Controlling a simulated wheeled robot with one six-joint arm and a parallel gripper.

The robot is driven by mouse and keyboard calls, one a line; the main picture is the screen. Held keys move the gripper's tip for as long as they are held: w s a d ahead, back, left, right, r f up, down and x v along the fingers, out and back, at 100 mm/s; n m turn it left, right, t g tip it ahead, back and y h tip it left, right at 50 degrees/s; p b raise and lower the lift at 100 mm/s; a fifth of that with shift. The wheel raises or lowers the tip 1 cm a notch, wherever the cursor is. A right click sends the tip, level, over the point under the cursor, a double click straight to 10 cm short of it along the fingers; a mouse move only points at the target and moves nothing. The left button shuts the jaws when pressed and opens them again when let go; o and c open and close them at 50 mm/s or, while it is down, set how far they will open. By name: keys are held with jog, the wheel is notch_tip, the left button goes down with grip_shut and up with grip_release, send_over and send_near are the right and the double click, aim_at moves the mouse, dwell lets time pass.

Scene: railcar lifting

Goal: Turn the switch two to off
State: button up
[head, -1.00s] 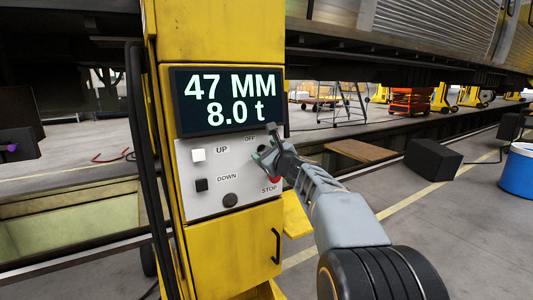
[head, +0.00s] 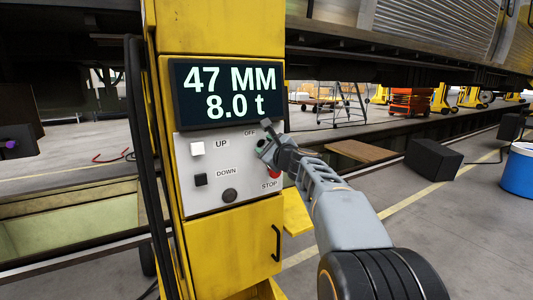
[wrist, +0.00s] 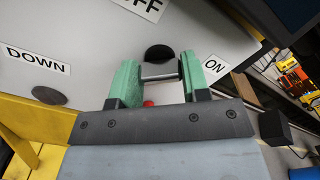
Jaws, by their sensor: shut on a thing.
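The switch (wrist: 158,54) shows in the wrist view as a round black part with a grey metal bar in front, on the pale control panel (head: 185,185). The OFF label (wrist: 143,6) is above it and the ON label (wrist: 215,65) to its right. My gripper (wrist: 160,72) has its green fingers shut on the switch, one at each end of the bar. In the head view my gripper (head: 266,142) covers most of the switch, just below the OFF label. The handle's exact angle is hard to tell.
The panel also has a white UP button (head: 197,148), a black DOWN button (head: 200,179), a dark round knob (head: 229,195) and a red STOP button (head: 275,172) close under my gripper. The display (head: 227,92) above reads 47 MM, 8.0 t.

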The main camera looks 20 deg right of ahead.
jog(key=n+b, duration=0.5)
jog(key=shift+f, duration=0.25)
jog(key=shift+r+n+b, duration=0.15)
jog(key=shift+n+b, duration=1.5)
jog(key=shift+n, duration=0.75)
jog(key=o, duration=0.9)
jog(key=shift+r, duration=0.1)
jog(key=s, duration=0.4)
jog(key=s+d+b, duration=0.1)
jog(key=s, duration=0.4)
jog(key=s+b, duration=0.1)
jog(key=s, duration=0.3)
jog(key=shift+s+d, duration=0.25)
jog(key=shift+s, duration=0.15)
